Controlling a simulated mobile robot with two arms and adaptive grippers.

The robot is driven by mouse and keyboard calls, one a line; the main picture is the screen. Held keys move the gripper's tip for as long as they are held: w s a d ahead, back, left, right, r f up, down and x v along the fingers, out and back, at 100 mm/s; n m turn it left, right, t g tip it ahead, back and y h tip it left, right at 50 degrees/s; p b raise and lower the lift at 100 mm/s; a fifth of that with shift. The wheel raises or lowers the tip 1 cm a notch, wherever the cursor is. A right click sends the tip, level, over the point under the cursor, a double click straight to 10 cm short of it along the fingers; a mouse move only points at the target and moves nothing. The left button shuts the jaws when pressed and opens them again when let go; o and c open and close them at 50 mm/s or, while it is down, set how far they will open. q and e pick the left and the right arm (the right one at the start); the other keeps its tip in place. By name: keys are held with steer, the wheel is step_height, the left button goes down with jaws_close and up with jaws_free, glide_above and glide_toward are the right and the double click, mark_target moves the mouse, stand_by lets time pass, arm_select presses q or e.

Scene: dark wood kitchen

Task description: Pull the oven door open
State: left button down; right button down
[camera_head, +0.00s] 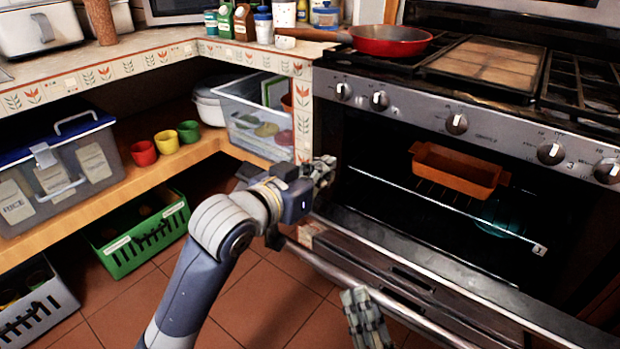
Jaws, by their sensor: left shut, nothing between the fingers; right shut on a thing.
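The oven (440,215) has its door (400,262) tilted down, away from the cavity, so the inside shows. How far down it goes is cut off by the bottom edge. The long metal door handle (320,264) runs along the door's near side. My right gripper (362,312) is at the bottom of the view, shut on the handle; its arm is out of view. My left gripper (325,172) is shut and empty beside the left edge of the oven opening, above the door. Its wrist hides part of the cabinet side.
An orange baking dish (455,172) sits on the oven rack (410,190), with a teal bowl (503,215) beneath. A red pan (390,41) stands on the stove. Tiled floor (265,305) shows below.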

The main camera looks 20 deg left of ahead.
arm_select(q)
steer(key=shift+w+a+r+g, duration=0.2)
steer(key=shift+a+r+g, duration=0.05)
steer(key=shift+r+g, duration=0.4)
steer(key=s+a+r+g, duration=0.3)
steer(key=shift+m+g+y, duration=0.4)
steer(key=shift+g+y, duration=0.05)
steer(key=shift+y, duration=0.05)
steer(key=w+f, duration=0.1)
steer(key=f, duration=0.1)
steer(key=w+f, duration=0.4)
steer(key=shift+d+f, duration=0.4)
steer(key=shift+s+a+f, duration=0.15)
steer(key=shift+s+f, duration=0.2)
steer(key=shift+s, duration=0.2)
arm_select(e)
steer(key=shift+s+a+r, duration=0.1)
steer(key=shift+s+r, duration=0.05)
steer(key=shift+r, duration=0.2)
